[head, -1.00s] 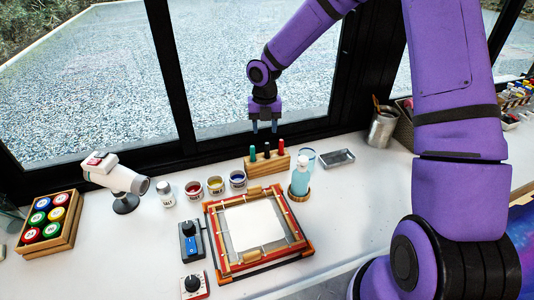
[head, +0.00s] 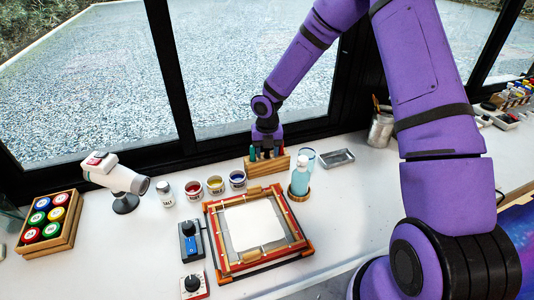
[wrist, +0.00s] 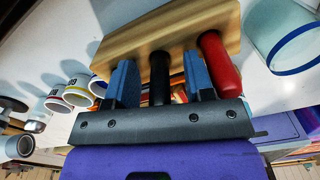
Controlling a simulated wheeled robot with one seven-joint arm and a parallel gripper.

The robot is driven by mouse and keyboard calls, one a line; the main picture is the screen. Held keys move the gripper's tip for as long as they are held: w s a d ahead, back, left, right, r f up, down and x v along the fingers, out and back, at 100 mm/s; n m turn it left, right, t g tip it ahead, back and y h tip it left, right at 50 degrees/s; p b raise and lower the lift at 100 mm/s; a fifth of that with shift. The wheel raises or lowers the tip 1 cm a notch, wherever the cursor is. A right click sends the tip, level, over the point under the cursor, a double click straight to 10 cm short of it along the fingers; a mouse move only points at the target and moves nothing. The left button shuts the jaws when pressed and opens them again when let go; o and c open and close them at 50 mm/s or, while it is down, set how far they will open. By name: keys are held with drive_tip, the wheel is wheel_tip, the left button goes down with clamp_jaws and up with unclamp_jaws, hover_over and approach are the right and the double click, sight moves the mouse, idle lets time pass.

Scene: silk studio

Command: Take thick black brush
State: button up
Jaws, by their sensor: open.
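The thick black brush (wrist: 160,78) stands in the wooden holder (wrist: 150,38), between the two fingers of my gripper (wrist: 163,85) in the wrist view. The fingers are open, one on each side of the black handle. I see a gap on both sides. A red-handled brush (wrist: 220,62) stands beside it in the same holder. In the head view my gripper (head: 267,152) is down at the holder (head: 266,166) and hides the black brush. A green-handled brush (head: 252,154) shows at its left.
A framed screen (head: 255,228) lies in front. A metal tray (head: 338,158) lies farther right. The window is close behind.

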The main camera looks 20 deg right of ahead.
drive_tip(key=shift+c, duration=0.4)
drive_tip(key=c, duration=0.8)
drive_tip(key=shift+o, duration=0.2)
drive_tip(key=shift+r, duration=0.15)
drive_tip(key=shift+r, duration=0.6)
drive_tip(key=r, duration=0.3)
drive_tip(key=s+r, duration=0.1)
drive_tip(key=r, duration=0.1)
drive_tip(key=shift+r, duration=0.3)
drive_tip(key=s, duration=1.7)
